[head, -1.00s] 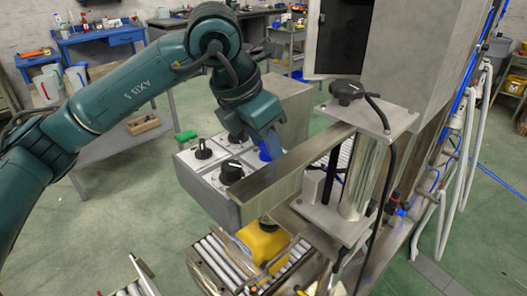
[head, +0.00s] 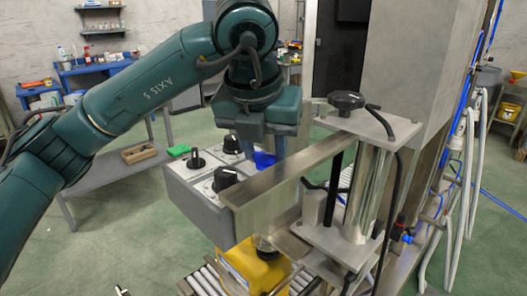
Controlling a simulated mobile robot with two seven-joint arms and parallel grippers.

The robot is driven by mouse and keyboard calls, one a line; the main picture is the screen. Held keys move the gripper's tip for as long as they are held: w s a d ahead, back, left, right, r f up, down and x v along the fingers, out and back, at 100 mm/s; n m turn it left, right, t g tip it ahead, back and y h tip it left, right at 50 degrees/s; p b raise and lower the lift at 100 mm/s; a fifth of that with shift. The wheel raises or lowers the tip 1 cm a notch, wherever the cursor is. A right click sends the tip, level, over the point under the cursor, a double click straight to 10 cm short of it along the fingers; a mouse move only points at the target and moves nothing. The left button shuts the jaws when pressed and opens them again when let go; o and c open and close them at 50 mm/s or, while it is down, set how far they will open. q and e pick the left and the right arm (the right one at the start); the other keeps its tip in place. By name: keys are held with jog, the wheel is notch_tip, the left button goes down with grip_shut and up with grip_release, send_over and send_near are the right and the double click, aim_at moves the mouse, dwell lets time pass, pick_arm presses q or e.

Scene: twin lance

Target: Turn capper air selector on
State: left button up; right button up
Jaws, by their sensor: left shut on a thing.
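A grey control box (head: 190,202) stands at the middle of the head view, with several knobs on its sloping top panel. Black selector knobs (head: 225,178) show on white plates, another one (head: 196,158) sits to the left, and one more (head: 231,144) sits further back. A blue knob (head: 264,160) is at the back right of the panel, partly hidden by my gripper and a steel bar. My left gripper (head: 265,151) points down at it from above and appears shut on it. I cannot read any labels. My right gripper is not in view.
A steel bar (head: 285,175) crosses close to the panel's right side, joined to a post with a black handwheel (head: 346,101). A yellow part (head: 250,265) stands on rollers below. A grey bench with a wooden tray (head: 139,153) is at left.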

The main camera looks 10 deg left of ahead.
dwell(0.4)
pick_arm(q)
jog(key=o, duration=0.6)
jog(key=shift+o, duration=0.5)
jog(key=shift+r, duration=0.1)
jog(key=v, duration=1.3)
